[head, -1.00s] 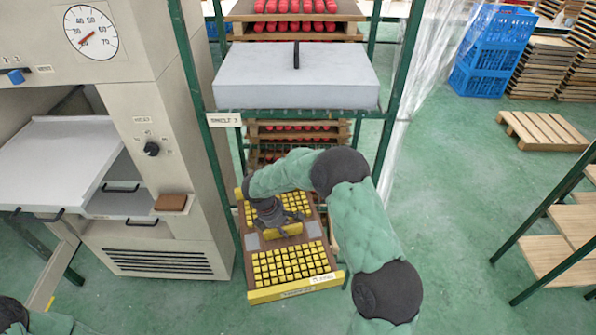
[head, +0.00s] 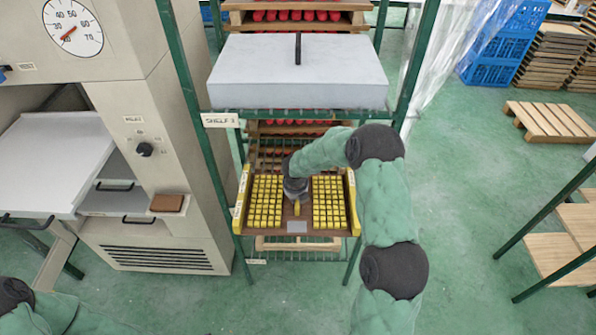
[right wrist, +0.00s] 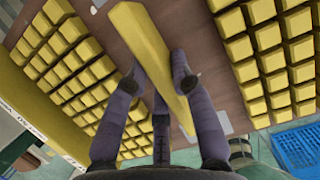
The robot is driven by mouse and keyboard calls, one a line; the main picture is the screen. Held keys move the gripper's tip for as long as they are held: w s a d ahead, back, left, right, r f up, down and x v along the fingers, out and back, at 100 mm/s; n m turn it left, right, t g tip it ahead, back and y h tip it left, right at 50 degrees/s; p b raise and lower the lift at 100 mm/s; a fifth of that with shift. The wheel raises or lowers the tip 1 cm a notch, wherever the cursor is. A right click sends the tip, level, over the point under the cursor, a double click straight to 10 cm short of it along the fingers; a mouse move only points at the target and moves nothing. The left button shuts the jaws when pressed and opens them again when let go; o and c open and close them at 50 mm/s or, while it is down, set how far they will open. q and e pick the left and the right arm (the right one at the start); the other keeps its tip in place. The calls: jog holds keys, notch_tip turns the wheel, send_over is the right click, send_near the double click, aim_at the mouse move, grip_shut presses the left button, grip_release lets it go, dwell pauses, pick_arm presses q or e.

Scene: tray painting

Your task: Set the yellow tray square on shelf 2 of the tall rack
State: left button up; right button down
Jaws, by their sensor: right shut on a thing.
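The yellow tray (head: 297,227) is a brown board with yellow end walls, carrying several rows of yellow blocks on both sides. In the head view it is in the tall rack's front opening, below the shelf marked SHELF 3, with its yellow ends at left and right. It looks roughly square to the rack (head: 196,100); whether it touches a shelf, I cannot tell. My right gripper (head: 297,203) is shut on the tray's yellow centre bar. The right wrist view shows the fingers (right wrist: 160,75) on both sides of this bar (right wrist: 150,45). My left gripper is out of view.
A large grey box (head: 297,80) with a black handle sits on the shelf above. A beige machine (head: 150,110) with a gauge stands close at left. Another rack (head: 560,230) with wooden boards is at right. A pallet (head: 550,122) lies behind it on open green floor.

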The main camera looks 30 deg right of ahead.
jog(key=w+d, duration=0.3)
jog(key=w, duration=0.2)
jog(key=w+d, duration=0.3)
jog(key=w, duration=0.2)
jog(key=w+d, duration=0.3)
jog(key=w, duration=0.2)
jog(key=shift+w+d+r+b, duration=0.1)
jog(key=shift+d+r+b, duration=0.1)
jog(key=shift+b, duration=0.2)
jog(key=shift+s+b+x, duration=0.15)
jog(key=shift+b+x, duration=0.05)
jog(key=shift+x, duration=0.7)
jog(key=shift+s+b+x, duration=0.15)
jog(key=shift+b+x, duration=0.05)
jog(key=shift+x, duration=0.7)
jog(key=shift+a, duration=0.25)
jog(key=shift+f, duration=0.1)
jog(key=c, duration=1.4)
grip_release()
jog(key=shift+s+f, duration=0.15)
jog(key=shift+f, duration=0.1)
jog(key=o, duration=0.3)
jog(key=shift+a, duration=0.1)
jog(key=shift+o, duration=0.2)
jog(key=shift+r, duration=0.1)
